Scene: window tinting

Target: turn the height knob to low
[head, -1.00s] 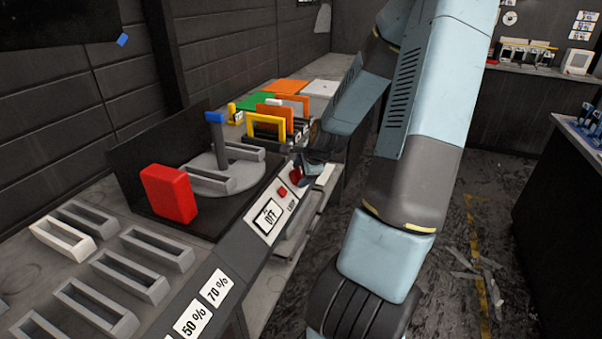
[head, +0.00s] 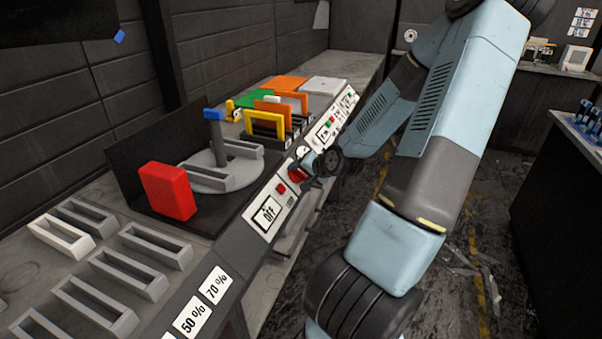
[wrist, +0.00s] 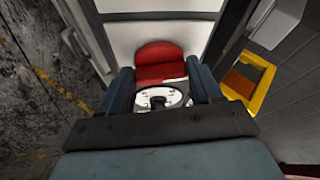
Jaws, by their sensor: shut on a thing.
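The red knob (head: 295,174) is on the white front panel of the bench, just beyond a small square red button. In the wrist view the red knob (wrist: 160,62) lies between the two blue fingers. My gripper (head: 308,166) is shut on the knob from the aisle side, and it also shows in the wrist view (wrist: 161,88). The gripper partly hides the knob in the head view. The knob's height marks and its pointer cannot be read.
The sloping panel carries a red button (head: 281,188) and an OFF display (head: 267,211). Yellow and orange frames (head: 265,122) stand farther along.

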